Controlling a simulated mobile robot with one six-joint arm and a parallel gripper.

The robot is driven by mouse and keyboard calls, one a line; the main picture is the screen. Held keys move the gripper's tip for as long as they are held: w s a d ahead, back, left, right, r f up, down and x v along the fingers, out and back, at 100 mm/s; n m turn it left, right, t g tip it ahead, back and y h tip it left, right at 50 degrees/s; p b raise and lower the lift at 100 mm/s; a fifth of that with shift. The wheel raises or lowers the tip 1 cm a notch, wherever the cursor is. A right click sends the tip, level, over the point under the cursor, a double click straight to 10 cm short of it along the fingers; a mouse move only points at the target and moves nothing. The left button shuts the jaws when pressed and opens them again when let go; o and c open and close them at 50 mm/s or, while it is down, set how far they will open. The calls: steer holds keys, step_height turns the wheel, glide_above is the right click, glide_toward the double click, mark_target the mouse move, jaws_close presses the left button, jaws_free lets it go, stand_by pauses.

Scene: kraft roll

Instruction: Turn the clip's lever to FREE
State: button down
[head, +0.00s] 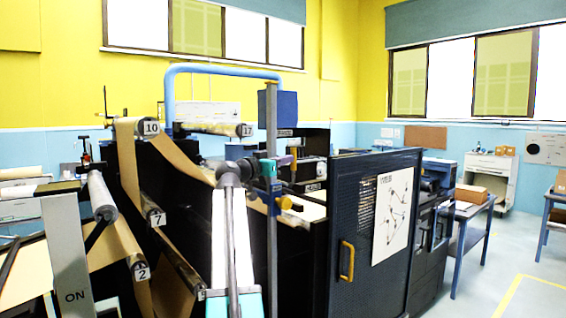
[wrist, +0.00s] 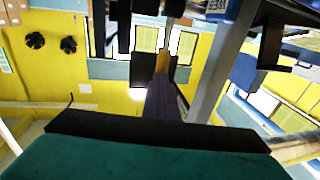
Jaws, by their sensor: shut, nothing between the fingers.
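The clip (head: 271,186) is a small blue and yellow fitting on an upright grey post (head: 271,120) in the head view. A yellow and purple piece, which looks like its lever (head: 293,158), sticks out right of the post. In the wrist view the lever (wrist: 163,88) shows a yellow part and a purple arm, its near end hidden behind a black edge. A blue part with pale lettering (wrist: 222,8) is at the top, too cropped to read. My gripper (head: 250,167) is shut and empty, just left of the post. Touching or apart from the lever cannot be told.
A paper-roll machine with brown web and numbered rollers (head: 151,127) stands left and behind. A dark guard door (head: 372,235) with a yellow handle (head: 347,260) is right of the post. Open floor (head: 495,265) lies far right.

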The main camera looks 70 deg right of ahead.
steer(key=b+v, duration=0.3)
steer(key=v, duration=1.1)
steer(key=shift+r+b, duration=0.35)
steer(key=shift+b, duration=0.05)
